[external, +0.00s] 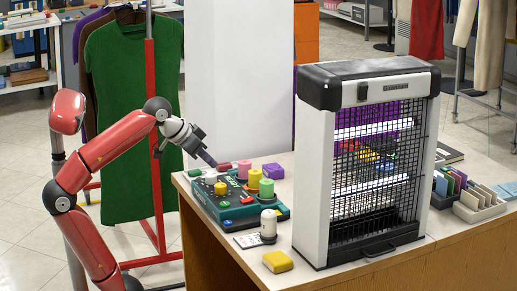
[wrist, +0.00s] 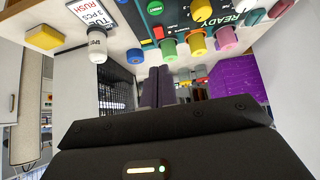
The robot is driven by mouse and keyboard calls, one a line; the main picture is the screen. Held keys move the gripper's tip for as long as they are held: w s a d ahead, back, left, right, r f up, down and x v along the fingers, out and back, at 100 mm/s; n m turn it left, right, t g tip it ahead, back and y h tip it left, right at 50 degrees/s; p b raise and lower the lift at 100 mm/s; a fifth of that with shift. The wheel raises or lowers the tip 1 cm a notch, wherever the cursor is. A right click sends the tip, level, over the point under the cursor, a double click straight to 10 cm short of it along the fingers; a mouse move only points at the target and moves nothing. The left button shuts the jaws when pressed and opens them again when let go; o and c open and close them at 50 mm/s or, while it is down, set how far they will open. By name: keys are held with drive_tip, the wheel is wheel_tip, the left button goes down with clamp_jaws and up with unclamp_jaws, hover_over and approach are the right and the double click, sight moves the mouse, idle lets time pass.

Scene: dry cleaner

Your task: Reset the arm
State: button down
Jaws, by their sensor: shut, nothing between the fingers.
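My red arm reaches in from the left in the external view. My gripper (external: 209,161) is held just above the back left part of the counter, beside the control box. Its dark fingers are together with nothing between them; they also show in the wrist view (wrist: 158,72). The teal control box (external: 211,207) with coloured knobs and buttons sits on the counter's left end. It also shows upside down at the top of the wrist view (wrist: 150,35). I cannot tell whether my fingertips touch anything.
A white and black caged lamp unit (external: 312,185) stands on the counter (external: 222,255). A small white bottle (external: 268,224) and a yellow block (external: 278,261) are near the front edge. A green garment (external: 131,120) hangs on a red rack behind my arm. Card holders (external: 478,204) stand at right.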

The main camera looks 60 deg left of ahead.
drive_tip(key=s+f+g+p, duration=0.1)
drive_tip(key=s+f, duration=0.2)
drive_tip(key=f, duration=0.9)
drive_tip(key=s+f+g+p, duration=0.1)
drive_tip(key=s+f+p, duration=0.1)
drive_tip(key=f, duration=1.1)
drive_tip(key=shift+s+d+g, duration=0.3)
drive_tip(key=shift+s+d, duration=0.1)
drive_tip(key=shift+s, duration=0.4)
drive_tip(key=c, duration=2.1)
unclamp_jaws()
